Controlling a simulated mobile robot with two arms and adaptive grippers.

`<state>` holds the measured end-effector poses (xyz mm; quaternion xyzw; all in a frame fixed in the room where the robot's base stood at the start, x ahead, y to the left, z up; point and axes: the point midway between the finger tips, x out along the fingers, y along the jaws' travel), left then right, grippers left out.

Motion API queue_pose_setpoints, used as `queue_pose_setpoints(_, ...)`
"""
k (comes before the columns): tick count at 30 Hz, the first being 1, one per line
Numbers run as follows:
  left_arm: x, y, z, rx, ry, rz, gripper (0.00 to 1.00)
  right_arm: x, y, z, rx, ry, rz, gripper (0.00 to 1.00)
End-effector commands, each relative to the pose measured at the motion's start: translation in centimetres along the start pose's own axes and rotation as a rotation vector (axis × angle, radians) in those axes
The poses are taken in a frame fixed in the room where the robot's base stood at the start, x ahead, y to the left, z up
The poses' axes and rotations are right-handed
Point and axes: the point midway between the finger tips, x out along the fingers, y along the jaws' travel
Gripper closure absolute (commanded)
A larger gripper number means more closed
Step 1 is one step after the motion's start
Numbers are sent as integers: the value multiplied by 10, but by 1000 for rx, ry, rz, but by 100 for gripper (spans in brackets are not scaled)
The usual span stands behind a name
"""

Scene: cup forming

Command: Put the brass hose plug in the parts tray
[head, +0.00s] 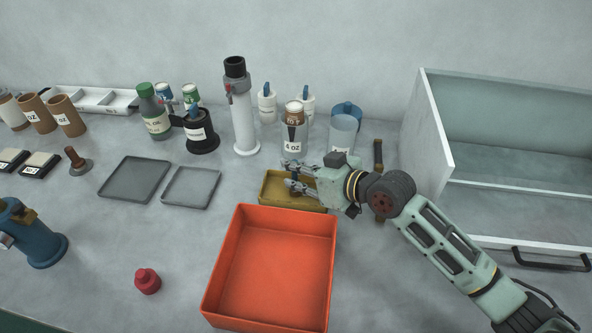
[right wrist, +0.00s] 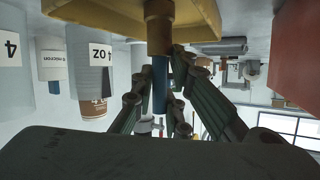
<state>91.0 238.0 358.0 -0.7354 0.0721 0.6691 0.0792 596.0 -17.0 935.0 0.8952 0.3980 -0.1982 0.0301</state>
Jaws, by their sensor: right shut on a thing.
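My right gripper (head: 290,174) is shut on the brass hose plug, which has a brass end (right wrist: 159,28) and a blue stem (right wrist: 160,84) in the right wrist view. In the head view the fingers mostly hide the plug. The gripper reaches in from the right, over a small yellow tray (head: 273,199), which also shows in the right wrist view (right wrist: 105,14). The brass end overlaps the yellow tray in that view; I cannot tell whether they touch. My left gripper is not in view.
An orange bin (head: 322,285) stands just in front of the yellow tray. Paper cups (head: 294,130), a white column (head: 243,120) and bottles stand behind. Two grey trays (head: 212,187) (head: 158,160) lie left. A white open box (head: 436,130) stands right.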

Motion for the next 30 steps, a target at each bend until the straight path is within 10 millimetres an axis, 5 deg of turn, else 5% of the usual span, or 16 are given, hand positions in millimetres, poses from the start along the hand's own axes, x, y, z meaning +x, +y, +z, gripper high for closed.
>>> queue_pose_setpoints(5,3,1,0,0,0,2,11,1,0,3,0,1,0,100)
queue_pose_setpoints(6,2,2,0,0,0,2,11,1,0,2,0,0,0,83)
queue_pose_setpoints(12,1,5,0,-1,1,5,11,1,0,2,0,0,0,68)
queue_pose_setpoints(23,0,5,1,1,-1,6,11,-3,0,-1,0,0,1,68)
queue_pose_setpoints(30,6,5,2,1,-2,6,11,-44,2,2,-2,-1,3,68)
